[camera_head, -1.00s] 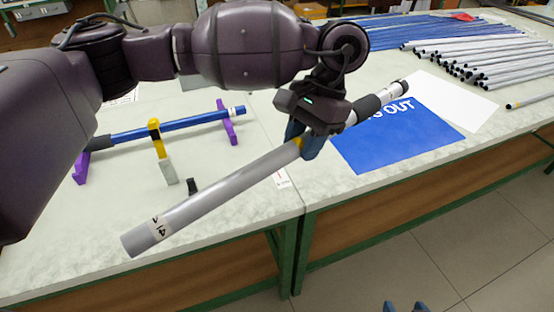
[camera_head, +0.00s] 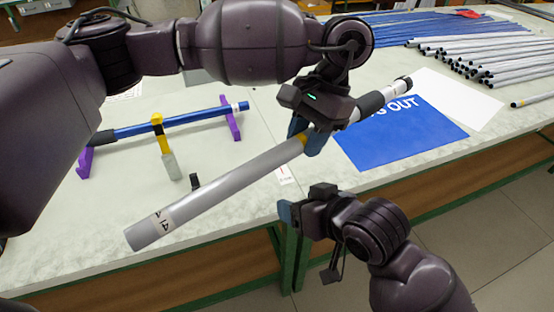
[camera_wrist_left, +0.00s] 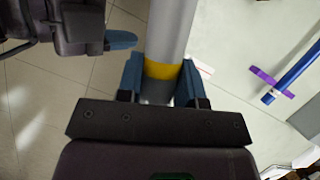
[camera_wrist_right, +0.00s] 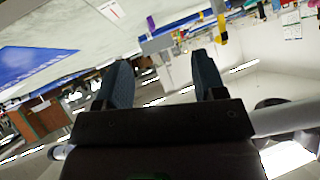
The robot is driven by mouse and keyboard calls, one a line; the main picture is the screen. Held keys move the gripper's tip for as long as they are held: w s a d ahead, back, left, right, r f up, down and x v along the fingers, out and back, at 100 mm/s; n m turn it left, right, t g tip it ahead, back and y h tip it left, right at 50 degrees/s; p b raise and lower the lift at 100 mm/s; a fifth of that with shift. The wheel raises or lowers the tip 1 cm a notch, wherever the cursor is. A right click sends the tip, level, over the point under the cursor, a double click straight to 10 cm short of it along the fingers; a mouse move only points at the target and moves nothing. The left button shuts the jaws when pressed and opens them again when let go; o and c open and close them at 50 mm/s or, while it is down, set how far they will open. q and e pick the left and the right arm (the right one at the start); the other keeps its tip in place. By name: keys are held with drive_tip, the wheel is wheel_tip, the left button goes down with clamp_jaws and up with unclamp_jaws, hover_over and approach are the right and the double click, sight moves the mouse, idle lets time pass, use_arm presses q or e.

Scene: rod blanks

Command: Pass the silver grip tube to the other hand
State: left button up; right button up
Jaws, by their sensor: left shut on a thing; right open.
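The silver grip tube (camera_head: 225,187) is a long grey rod with a yellow band and a dark grip at its upper right part. My left gripper (camera_head: 308,142) is shut on it near the yellow band and holds it tilted above the table's front edge. The left wrist view shows the tube (camera_wrist_left: 170,30) between both blue fingers (camera_wrist_left: 161,80). My right gripper (camera_head: 289,214) is just below and right of the tube, apart from it. In the right wrist view its fingers (camera_wrist_right: 158,85) are open with nothing between them.
A blue rod (camera_head: 180,121) rests on purple stands (camera_head: 232,125) at the left, with a yellow clamp (camera_head: 160,135) beside it. A blue sheet (camera_head: 400,135) lies at the right. Bundles of silver rods (camera_head: 490,60) lie behind. Floor is open at lower right.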

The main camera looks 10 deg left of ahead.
drive_tip(key=s+a+r+n+g, duration=0.2)
drive_tip(key=s+a+r+n, duration=0.1)
drive_tip(key=a+r, duration=0.15)
drive_tip(key=n+t+h, duration=0.4)
drive_tip(key=n+h, duration=0.2)
drive_tip(key=n, duration=1.1)
approach(270, 162)
drive_tip(key=x, duration=1.1)
drive_tip(key=shift+w+f, duration=0.2)
drive_tip(key=shift+f, duration=0.05)
drive_tip(key=c, duration=1)
use_arm(q)
drive_tip(key=o, duration=1)
use_arm(e)
drive_tip(key=shift+c, duration=0.2)
